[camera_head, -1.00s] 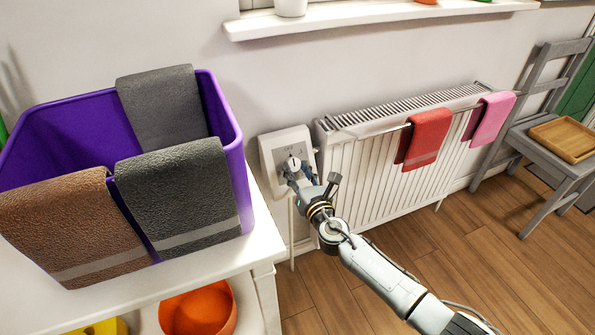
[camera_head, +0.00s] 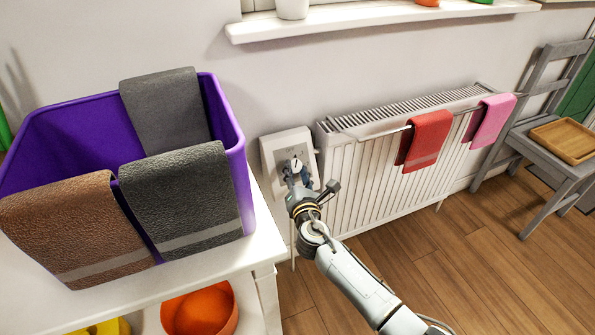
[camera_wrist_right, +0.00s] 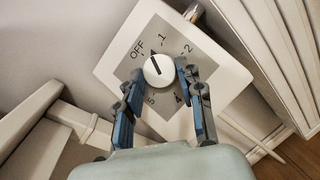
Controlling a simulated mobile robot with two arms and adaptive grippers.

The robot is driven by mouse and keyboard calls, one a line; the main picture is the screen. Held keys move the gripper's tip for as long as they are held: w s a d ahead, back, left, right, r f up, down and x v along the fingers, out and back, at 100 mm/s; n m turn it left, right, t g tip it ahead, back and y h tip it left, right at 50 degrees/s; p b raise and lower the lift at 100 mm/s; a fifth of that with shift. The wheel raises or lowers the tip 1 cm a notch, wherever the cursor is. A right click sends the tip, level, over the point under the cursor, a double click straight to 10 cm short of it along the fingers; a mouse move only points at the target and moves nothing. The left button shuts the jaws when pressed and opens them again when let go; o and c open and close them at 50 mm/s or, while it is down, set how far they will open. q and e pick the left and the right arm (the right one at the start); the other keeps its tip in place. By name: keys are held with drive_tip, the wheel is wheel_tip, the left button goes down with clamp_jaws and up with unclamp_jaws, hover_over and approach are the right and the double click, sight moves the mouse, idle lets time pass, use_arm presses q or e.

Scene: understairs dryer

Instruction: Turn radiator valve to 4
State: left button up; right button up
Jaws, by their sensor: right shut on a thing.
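The radiator valve is a round white knob (camera_wrist_right: 158,70) on a grey dial plate within a white square panel (camera_wrist_right: 112,70). In the head view the panel (camera_head: 273,152) is on the wall left of the radiator (camera_head: 370,185). The dial shows OFF, 1, 2, 4 and 5; the 3 is not visible, perhaps behind a finger. The knob's dark mark points between OFF and 1. My right gripper (camera_wrist_right: 158,76) has one finger on each side of the knob and is shut on it. In the head view the right gripper (camera_head: 296,172) is at the dial. My left gripper is not in view.
A red towel (camera_head: 427,138) and a pink towel (camera_head: 492,120) hang on the radiator rail. A purple bin (camera_head: 70,135) with towels over its rim stands on a white table (camera_head: 215,268) at left. A grey chair (camera_head: 545,150) with a wooden tray is at right.

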drive_tip(key=shift+a+m+h, duration=0.1)
drive_tip(key=shift+m+h, duration=0.4)
drive_tip(key=shift+m, duration=0.5)
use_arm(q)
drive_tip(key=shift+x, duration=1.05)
use_arm(e)
drive_tip(key=shift+m+g, duration=0.3)
drive_tip(key=shift+m, duration=0.2)
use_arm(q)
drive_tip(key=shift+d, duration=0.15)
use_arm(e)
drive_tip(key=o, duration=1.2)
drive_tip(key=shift+c, duration=0.2)
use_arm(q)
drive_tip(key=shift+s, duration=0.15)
use_arm(e)
drive_tip(key=s+r, duration=0.1)
drive_tip(key=s, duration=1.1)
drive_tip(key=shift+r, duration=0.1)
